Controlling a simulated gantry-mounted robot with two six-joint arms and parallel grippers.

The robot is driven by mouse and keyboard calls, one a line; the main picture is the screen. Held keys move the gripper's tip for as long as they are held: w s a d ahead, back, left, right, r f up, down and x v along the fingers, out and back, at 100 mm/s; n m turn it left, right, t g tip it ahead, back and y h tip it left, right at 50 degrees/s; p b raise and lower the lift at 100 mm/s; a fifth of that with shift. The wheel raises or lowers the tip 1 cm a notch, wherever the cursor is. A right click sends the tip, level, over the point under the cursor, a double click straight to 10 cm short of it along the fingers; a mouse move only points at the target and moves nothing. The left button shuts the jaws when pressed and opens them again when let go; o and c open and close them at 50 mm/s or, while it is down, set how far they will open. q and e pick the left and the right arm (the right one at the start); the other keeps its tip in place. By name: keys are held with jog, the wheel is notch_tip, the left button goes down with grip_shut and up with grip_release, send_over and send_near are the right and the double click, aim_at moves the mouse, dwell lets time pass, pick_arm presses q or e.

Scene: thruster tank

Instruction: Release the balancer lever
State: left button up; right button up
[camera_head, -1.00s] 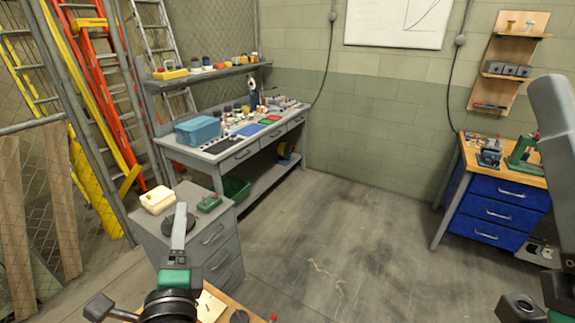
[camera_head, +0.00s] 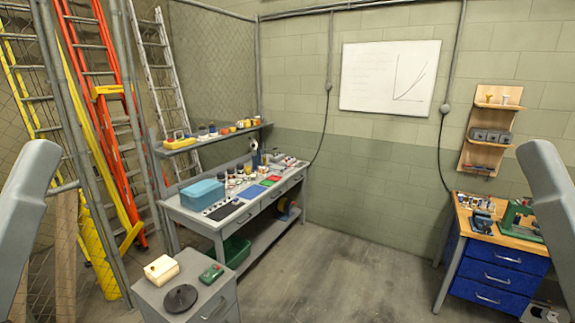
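I cannot make out a balancer or its lever in this view. Neither gripper is in view. Only grey upper links of my two arms show, one at the left edge and one at the right edge, so whether the grippers hold anything is hidden.
A grey cabinet (camera_head: 150,301) at the lower left bears a cream box (camera_head: 161,269), a green item (camera_head: 211,274) and a dark disc (camera_head: 181,298). Behind it stands a cluttered grey workbench (camera_head: 215,225). A blue drawer bench (camera_head: 490,272) stands right. The floor (camera_head: 340,270) between is clear.

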pick_arm(q)
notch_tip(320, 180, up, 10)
jog(key=p, duration=0.6)
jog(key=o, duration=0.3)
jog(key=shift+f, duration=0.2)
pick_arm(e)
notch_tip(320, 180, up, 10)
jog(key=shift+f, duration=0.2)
